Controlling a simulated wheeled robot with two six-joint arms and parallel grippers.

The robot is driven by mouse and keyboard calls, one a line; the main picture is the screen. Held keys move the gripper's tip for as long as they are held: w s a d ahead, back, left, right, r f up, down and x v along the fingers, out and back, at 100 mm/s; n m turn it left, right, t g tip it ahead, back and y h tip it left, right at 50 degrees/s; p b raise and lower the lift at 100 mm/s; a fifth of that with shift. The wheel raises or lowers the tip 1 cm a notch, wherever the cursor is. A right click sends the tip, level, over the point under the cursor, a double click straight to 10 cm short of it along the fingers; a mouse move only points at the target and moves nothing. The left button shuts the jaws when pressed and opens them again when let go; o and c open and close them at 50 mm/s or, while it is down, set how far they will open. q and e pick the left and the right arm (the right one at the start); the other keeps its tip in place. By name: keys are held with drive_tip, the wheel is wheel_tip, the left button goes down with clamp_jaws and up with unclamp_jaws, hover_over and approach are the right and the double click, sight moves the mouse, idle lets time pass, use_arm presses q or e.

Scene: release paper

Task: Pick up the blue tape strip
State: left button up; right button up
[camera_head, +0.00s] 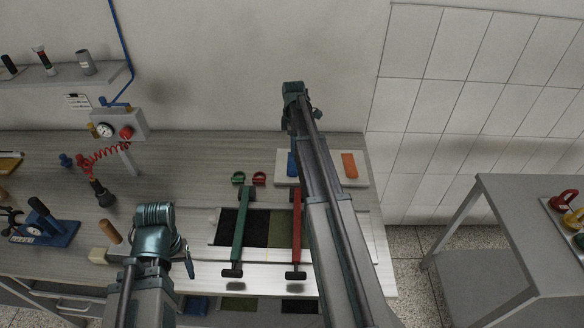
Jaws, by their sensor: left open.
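The blue tape strip (292,163) stands out on a white board (330,180) at the back right of the bench. My right arm passes close beside it in the picture and hides part of the board. An orange strip (349,164) lies on the same board, to the right. My left gripper (156,215) is open at the lower left, over the front of the bench and well apart from the blue strip. Its fingertips are hard to make out. The end of my right arm (293,92) shows against the wall; its jaw state is unclear.
A green bar (242,230) and a red bar (297,228) lie across a panel with dark areas. Two small rings (259,179) lie behind them. A gauge box (120,125) with a red coiled hose stands left. A grey table (510,230) stands right.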

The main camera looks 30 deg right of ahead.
drive_tip(key=b, duration=0.8)
hover_over(292, 172)
drive_tip(key=f, duration=0.8)
drive_tip(key=shift+d+f, duration=0.2)
drive_tip(key=shift+f, duration=0.05)
wheel_tip(292, 172, down, 5)
drive_tip(key=b, duration=0.5)
drive_tip(key=shift+w+f, duration=0.1)
drive_tip(key=shift+f, duration=0.05)
clamp_jaws()
